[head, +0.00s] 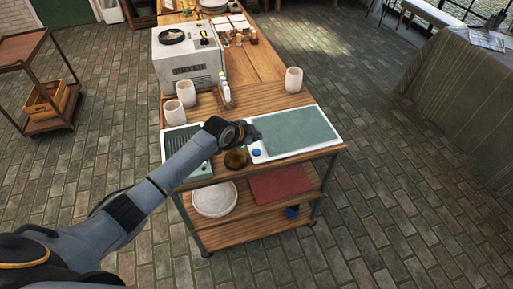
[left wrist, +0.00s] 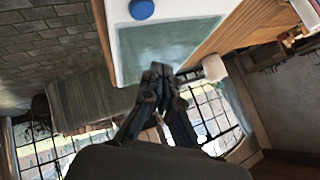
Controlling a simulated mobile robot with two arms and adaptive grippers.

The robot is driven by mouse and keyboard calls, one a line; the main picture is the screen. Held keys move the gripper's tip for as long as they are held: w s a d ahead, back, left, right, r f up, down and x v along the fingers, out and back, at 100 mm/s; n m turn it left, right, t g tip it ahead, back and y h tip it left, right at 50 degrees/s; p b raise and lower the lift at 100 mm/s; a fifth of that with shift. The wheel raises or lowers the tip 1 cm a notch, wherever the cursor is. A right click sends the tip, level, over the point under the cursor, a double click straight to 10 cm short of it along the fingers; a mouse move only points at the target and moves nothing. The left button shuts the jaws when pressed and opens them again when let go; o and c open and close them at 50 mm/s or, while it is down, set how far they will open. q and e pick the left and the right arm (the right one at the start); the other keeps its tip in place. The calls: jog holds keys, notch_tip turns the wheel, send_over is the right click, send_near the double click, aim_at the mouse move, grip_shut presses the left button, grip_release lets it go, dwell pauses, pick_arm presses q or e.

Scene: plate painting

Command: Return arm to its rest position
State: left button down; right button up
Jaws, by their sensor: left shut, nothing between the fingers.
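My left arm comes in from the lower left in the head view. Its gripper (head: 250,133) is over the cart top, at the left end of the white-rimmed green mat (head: 300,131). In the left wrist view the gripper (left wrist: 160,70) has its fingers together, with nothing between them. The mat also shows there (left wrist: 165,45), beyond the fingertips. A blue round item (head: 256,153) lies on the mat's white left margin, just below the gripper; it also shows in the left wrist view (left wrist: 141,9). My right gripper is in neither view.
A ribbed green tray (head: 197,168) and a brown round pot (head: 236,158) are close to my left arm. White cups (head: 293,80) and a white machine (head: 188,62) stand farther back. A wooden side cart (head: 35,75) is at left. Open brick floor lies around the cart.

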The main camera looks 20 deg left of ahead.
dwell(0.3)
pick_arm(q)
jog(key=s+d+f+n+g, duration=0.1)
jog(key=s+d+f+n, duration=0.15)
jog(key=s, duration=0.75)
jog(key=s+d+f+n+g, duration=0.15)
jog(key=s+d, duration=0.25)
jog(key=s, duration=0.6)
jog(key=s+a+r+n+g+y, duration=0.15)
jog(key=s+a+n, duration=0.25)
jog(key=s, duration=0.7)
jog(key=s+a+r+n+g+y, duration=0.1)
jog(key=s+a+r+n+y, duration=0.2)
jog(key=s, duration=0.7)
notch_tip(320, 180, down, 28)
jog(key=f+g+h+b, duration=0.1)
jog(key=h+b, duration=0.1)
jog(key=s+a+f+g+b, duration=0.1)
jog(key=s+a+f, duration=0.2)
jog(key=s+f, duration=1.3)
jog(key=shift+s+f+y+b, duration=0.35)
jog(key=shift+s+f, duration=0.05)
jog(key=shift+f, duration=0.25)
jog(key=shift+a, duration=0.1)
